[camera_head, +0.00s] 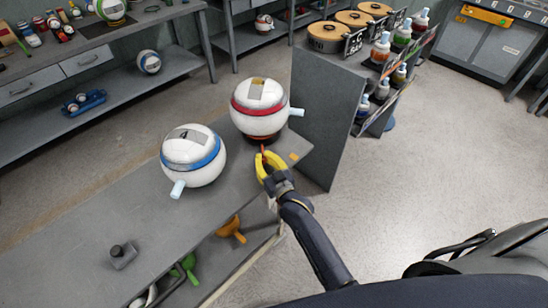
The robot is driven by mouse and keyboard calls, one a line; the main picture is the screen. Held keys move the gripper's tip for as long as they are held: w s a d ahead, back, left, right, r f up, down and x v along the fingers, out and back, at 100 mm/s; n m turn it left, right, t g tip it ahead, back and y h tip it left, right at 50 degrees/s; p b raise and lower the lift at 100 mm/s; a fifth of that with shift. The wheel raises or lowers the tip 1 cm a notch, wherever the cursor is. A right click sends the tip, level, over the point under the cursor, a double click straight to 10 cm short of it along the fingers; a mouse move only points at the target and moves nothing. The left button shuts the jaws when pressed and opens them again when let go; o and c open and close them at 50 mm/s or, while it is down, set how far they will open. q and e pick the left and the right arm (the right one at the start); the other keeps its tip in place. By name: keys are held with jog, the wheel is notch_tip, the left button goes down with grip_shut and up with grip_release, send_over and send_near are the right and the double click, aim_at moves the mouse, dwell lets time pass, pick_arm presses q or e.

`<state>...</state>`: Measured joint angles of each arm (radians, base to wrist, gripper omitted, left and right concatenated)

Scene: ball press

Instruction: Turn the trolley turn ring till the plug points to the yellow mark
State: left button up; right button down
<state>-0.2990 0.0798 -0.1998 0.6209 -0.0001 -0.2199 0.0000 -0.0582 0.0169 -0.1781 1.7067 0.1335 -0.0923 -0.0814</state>
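The trolley (95,235) has a grey top with two white balls on it. The red-banded ball (262,92) sits at the far end on a dark red turn ring (262,137), mostly hidden beneath it. Its pale blue plug (297,112) points right. A small orange-yellow mark (294,156) lies on the trolley top, right of the ring and nearer me. My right gripper (270,160), with yellow fingers, is at a thin red handle (263,150) on the ring's near side. I cannot tell whether the fingers are closed on it. My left gripper is not in view.
A blue-banded ball (193,157), its plug toward me, stands left of the gripper. A small dark block (122,252) with a knob is at the trolley's near left. A grey rack (330,110) with bottles stands close behind on the right.

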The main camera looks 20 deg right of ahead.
jog(key=shift+w+a+r+m+h, duration=0.2)
jog(key=shift+a+r+m+h, duration=0.25)
jog(key=shift+a+h, duration=0.15)
jog(key=c, duration=1.8)
grip_release()
jog(key=o, duration=0.6)
jog(key=shift+s+f, duration=0.1)
jog(key=shift+f, duration=0.15)
jog(key=s+d, duration=0.1)
jog(key=s, duration=1.1)
jog(key=shift+d, duration=0.2)
jog(key=shift+o, duration=0.3)
